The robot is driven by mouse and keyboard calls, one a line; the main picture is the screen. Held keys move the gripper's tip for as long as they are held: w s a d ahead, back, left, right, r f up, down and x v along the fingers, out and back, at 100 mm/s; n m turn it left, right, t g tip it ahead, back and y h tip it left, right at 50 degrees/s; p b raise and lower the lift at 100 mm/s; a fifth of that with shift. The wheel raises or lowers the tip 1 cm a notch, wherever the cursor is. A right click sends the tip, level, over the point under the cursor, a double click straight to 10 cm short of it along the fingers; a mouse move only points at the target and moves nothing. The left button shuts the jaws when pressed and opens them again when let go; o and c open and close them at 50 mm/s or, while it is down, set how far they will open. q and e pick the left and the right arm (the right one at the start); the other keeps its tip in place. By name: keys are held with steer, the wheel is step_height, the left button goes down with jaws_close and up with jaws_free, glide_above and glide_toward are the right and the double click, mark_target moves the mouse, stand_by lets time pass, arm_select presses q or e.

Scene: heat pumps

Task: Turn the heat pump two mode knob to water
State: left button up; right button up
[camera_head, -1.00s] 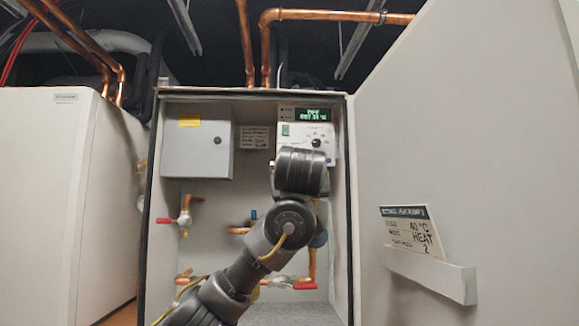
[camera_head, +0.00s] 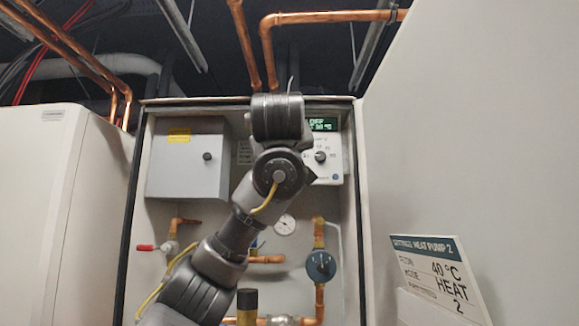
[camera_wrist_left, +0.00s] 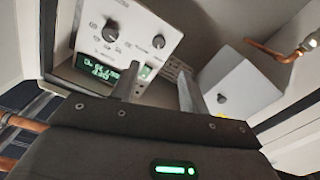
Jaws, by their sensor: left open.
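The white control panel (camera_head: 328,170) hangs at the upper right inside the open cabinet, partly hidden by my left wrist. A black knob (camera_head: 320,157) shows on it below the green display (camera_head: 322,125). In the left wrist view the panel appears turned over, with a larger black knob (camera_wrist_left: 110,30), a smaller black knob (camera_wrist_left: 158,41) and the lit display (camera_wrist_left: 97,67). I cannot read which knob is the mode knob. My left gripper (camera_wrist_left: 158,70) is open and empty, its fingers in front of the panel's edge and apart from both knobs. My right gripper is out of view.
A grey box (camera_head: 188,165) hangs left of the panel. Below are copper pipes, a gauge (camera_head: 284,224), a dark round valve (camera_head: 321,266) and a red-handled valve (camera_head: 148,247). The cabinet door (camera_head: 475,130) stands open at right, with a settings card (camera_head: 440,275).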

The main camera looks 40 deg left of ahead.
arm_select(q)
steer(key=p+x, duration=0.6)
steer(key=x, duration=0.4)
steer(key=shift+w+f+p, duration=0.2)
steer(key=shift+w+p, duration=0.15)
steer(key=shift+w, duration=0.1)
steer(key=shift+s, duration=0.1)
jaws_close()
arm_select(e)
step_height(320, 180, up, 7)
